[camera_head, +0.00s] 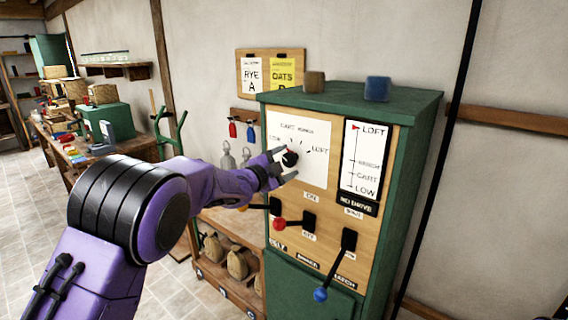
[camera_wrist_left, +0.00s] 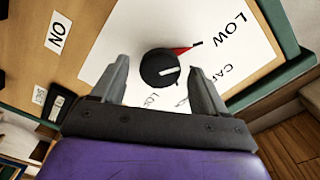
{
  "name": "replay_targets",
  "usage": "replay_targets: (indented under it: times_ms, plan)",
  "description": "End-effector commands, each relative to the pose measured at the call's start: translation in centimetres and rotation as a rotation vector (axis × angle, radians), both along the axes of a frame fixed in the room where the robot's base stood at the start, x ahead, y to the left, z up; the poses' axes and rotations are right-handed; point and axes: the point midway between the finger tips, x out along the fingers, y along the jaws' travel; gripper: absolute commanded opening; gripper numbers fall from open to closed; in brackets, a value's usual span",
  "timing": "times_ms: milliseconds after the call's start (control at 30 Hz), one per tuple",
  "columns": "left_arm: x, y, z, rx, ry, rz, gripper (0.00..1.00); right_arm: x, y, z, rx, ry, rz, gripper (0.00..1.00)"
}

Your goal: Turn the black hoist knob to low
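The black hoist knob (camera_head: 289,158) sits on a white dial plate (camera_head: 312,172) at the upper left of the green and wood panel. The plate shows LOW on the left and LOFT on the right. In the left wrist view the knob (camera_wrist_left: 159,69) carries a short white line, and a red wedge at its edge points toward the black tick beside LOW (camera_wrist_left: 228,29). My left gripper (camera_head: 279,166) is open, its two fingers apart on either side of the knob; I cannot tell whether they touch it. My right gripper is not in view.
Below the dial are a red-knobbed lever (camera_head: 279,224) and a blue-knobbed lever (camera_head: 320,294). A level gauge (camera_head: 366,160) is to the right. Two small blocks, brown (camera_head: 314,82) and blue (camera_head: 377,88), stand on the cabinet top. Sacks (camera_head: 238,262) lie on a shelf at left.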

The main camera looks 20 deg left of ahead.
Motion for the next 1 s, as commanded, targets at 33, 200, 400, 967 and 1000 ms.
replay_targets:
  times_ms: [33,200,400,967,1000]
  plan:
    - [0.0,0.0,0.0,0.000,0.000,0.000,0.73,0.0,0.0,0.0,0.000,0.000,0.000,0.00]
    - [-0.2,0.1,-0.1,0.001,0.000,0.000,0.73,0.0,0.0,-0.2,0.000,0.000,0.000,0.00]
    - [-3.7,1.3,-0.5,0.000,-0.002,0.001,0.73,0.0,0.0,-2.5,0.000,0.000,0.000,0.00]
    - [-9.9,3.6,0.0,-0.001,0.000,0.000,0.73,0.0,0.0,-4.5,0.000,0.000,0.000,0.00]
    - [-9.9,3.6,0.0,-0.001,0.000,0.000,0.73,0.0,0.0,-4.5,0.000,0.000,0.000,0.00]
